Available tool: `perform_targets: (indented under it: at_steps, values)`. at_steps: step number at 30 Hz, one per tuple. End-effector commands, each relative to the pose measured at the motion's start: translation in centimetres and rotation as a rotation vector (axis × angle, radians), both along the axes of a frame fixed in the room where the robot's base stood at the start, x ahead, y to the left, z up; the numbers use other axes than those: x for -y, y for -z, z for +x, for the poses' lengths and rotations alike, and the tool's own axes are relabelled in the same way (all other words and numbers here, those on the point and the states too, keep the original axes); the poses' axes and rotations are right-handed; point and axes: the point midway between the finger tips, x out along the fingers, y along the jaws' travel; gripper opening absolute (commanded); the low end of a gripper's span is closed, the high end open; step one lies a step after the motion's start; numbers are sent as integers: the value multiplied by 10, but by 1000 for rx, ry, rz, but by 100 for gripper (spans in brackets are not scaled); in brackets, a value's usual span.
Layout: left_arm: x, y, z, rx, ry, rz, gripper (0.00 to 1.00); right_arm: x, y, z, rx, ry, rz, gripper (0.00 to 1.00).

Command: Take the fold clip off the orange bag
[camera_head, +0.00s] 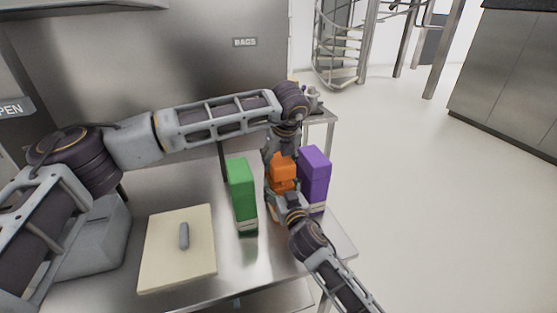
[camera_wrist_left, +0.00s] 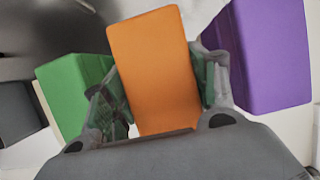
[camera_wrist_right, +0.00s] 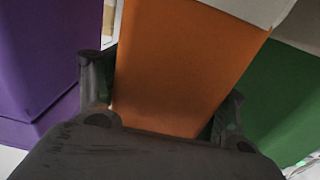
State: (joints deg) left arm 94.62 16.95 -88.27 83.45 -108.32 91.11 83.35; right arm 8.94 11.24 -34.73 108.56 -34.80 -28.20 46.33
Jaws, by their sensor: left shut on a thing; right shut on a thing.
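The orange bag (camera_head: 283,177) stands upright between the green bag (camera_head: 241,190) and the purple bag (camera_head: 314,178). My left gripper (camera_head: 282,158) comes down from behind and is shut on the upper part of the orange bag, which fills the space between its fingers in the left wrist view (camera_wrist_left: 156,70). My right gripper (camera_head: 284,197) comes from the front and is shut on the orange bag lower down; the bag also shows between its fingers in the right wrist view (camera_wrist_right: 180,65). I cannot make out a fold clip on the orange bag; the grippers cover much of it.
The green and purple bags stand close on either side of my grippers. A cream board (camera_head: 165,262) with a small grey bar (camera_head: 184,236) lies at the left of the steel table (camera_head: 270,268). A grey bin (camera_head: 95,240) stands farther left. The table's right edge is near the purple bag.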

Motion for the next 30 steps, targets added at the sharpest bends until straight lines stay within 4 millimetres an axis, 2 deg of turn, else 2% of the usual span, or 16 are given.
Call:
perform_targets:
  at_steps: [8,19,28,29,30]
  values:
    - [0,-7,0,1,0,-1,30,0,-1,0,2,1,0,26]
    - [0,-37,0,0,0,-1,30,0,-1,0,1,1,-1,26]
    - [0,-40,0,0,0,0,30,0,-1,0,2,1,0,26]
    - [0,-40,0,0,0,0,30,0,-1,0,2,1,0,70]
    - [0,-40,0,0,0,0,30,0,-1,0,1,1,-1,75]
